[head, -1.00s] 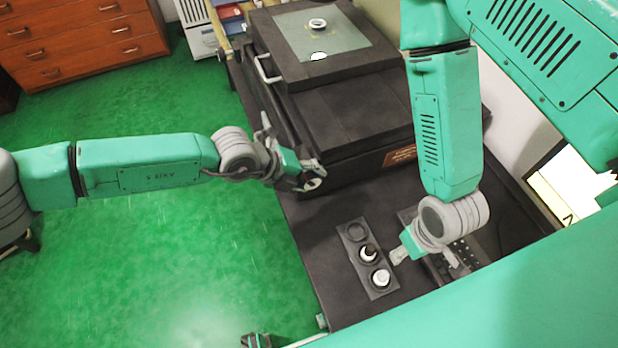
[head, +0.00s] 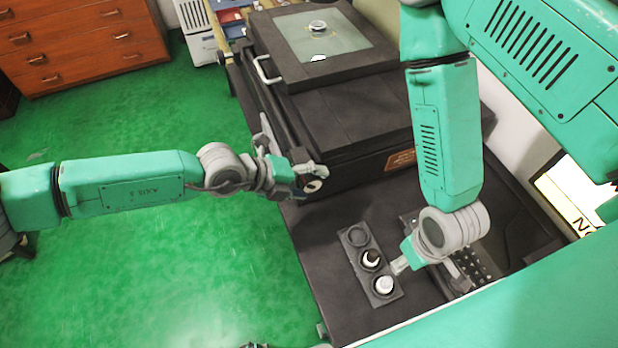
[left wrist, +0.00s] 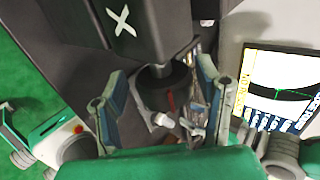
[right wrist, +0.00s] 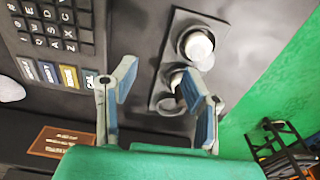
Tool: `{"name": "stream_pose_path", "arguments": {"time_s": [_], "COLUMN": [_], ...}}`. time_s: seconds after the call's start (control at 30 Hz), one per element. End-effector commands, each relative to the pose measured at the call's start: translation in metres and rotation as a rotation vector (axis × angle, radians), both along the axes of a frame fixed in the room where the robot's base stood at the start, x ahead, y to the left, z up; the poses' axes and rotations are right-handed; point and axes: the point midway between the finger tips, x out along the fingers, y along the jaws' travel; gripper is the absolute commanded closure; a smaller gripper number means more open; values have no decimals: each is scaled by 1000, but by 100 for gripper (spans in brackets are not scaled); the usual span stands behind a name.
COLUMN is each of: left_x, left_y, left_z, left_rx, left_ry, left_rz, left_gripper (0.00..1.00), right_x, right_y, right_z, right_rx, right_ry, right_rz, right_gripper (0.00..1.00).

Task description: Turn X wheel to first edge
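In the left wrist view a white X marks a dark block (left wrist: 140,28). Below it is a dark round wheel (left wrist: 165,78) with a red mark under it, which I take for the X wheel. My left gripper (left wrist: 162,100) is open, its fingers apart on either side of the wheel; I cannot tell whether either touches. In the head view this gripper (head: 305,178) is at the near side of the dark machine (head: 355,130), and the wheel cannot be made out clearly. My right gripper (right wrist: 162,92) is open and empty over the control panel.
The control panel (head: 349,251) has several round knobs. A keypad (right wrist: 55,30) lies beside it. A lit monitor (left wrist: 280,90) shows a curved edge and a green cross. A small ring (head: 318,26) sits on the machine's glass stage. Green floor is free at left.

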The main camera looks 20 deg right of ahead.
Motion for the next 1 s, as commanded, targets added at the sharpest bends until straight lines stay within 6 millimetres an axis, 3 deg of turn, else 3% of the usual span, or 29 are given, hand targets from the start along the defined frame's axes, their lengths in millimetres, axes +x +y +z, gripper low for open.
{"name": "stream_pose_path", "arguments": {"time_s": [0.37, 0.8, 1.0], "left_x": [2, 2, 1], "left_y": [3, 69, 88], "left_z": [5, 56, 72], "left_rx": [-4, -3, -2], "left_ry": [-4, -4, -3], "left_rz": [2, 3, 2], "left_gripper": [37, 37, 37], "right_x": [-3, -2, -2], "right_y": [0, 0, 0], "right_z": [1, 1, 1], "right_rx": [0, 0, 0], "right_ry": [-2, -3, -3], "right_rz": [0, 0, 0], "right_gripper": [60, 60, 60]}}
